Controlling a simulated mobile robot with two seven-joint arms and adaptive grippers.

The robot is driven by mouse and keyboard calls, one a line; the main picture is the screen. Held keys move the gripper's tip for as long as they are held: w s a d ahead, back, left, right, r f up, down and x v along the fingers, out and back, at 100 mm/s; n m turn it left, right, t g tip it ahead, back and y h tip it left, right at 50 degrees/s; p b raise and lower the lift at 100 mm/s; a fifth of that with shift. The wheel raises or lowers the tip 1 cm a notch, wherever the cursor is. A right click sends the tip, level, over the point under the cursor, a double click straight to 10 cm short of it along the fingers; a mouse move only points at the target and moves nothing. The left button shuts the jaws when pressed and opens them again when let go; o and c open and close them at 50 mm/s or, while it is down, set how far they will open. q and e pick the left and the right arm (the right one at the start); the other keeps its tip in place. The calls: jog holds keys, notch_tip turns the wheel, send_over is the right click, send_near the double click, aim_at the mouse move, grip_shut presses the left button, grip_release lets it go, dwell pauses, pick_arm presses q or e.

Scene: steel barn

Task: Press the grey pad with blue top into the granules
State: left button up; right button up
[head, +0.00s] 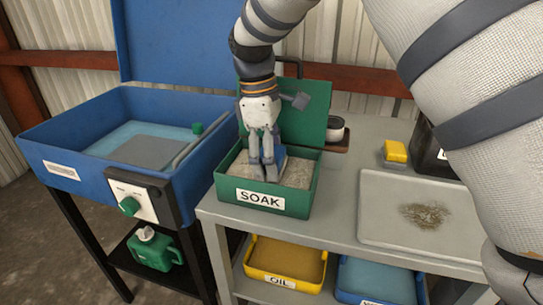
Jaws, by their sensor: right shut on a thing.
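An open green box labelled SOAK (262,198) stands at the left end of the grey bench and holds pale grey granules (298,173). My right gripper (268,174) points straight down into this box, with its fingertips at the level of the granules. It is shut on the pad with blue top (281,158), which shows only as a bit of blue beside and behind the fingers. The fingers hide most of the pad, so I cannot tell how deep it sits. My left gripper is not in view.
A blue wash basin (60,138) with a raised lid stands left. The green box's lid (308,108) is up behind my gripper. A tray with debris (375,225), a yellow-topped block (395,152) and a dark container (428,145) are right. Yellow OIL (284,280) and blue bins sit below.

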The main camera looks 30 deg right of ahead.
aim_at(276, 153)
dwell(0.4)
jog(key=shift+r+p, duration=0.45)
jog(key=shift+r, duration=3.05)
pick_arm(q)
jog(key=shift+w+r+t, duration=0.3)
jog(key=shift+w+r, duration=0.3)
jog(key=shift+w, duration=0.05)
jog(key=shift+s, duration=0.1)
pick_arm(e)
jog(key=shift+f, duration=0.1)
